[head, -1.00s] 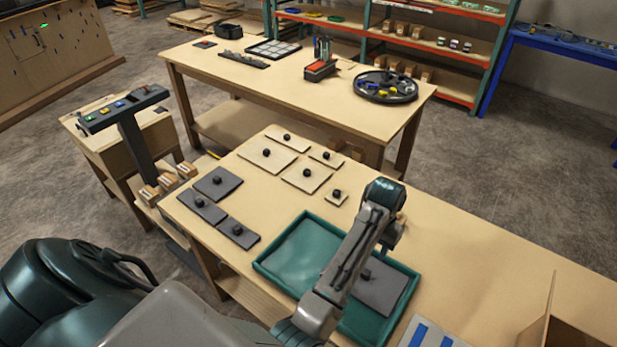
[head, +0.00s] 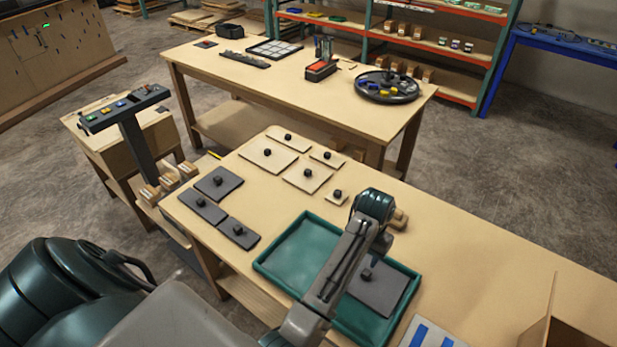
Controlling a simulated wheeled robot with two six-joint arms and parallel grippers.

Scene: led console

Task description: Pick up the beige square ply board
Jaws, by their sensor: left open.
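Several beige ply boards with black knobs lie flat on the near table. A roughly square, medium one (head: 307,179) lies at the right of the group. A smaller squarish one (head: 336,198) lies in front of it, close to my arm; I cannot tell for sure which the task names. My left gripper (head: 399,219) is at the end of the arm over the table, to the right of the small board and beyond the green tray. It is open and apart from the boards; its fingers are mostly hidden behind the wrist. My right gripper is not in view.
Dark grey boards (head: 217,182) with knobs lie to the left. A green tray (head: 268,272) holds a grey board (head: 381,291) under my arm. The table right of my gripper is clear.

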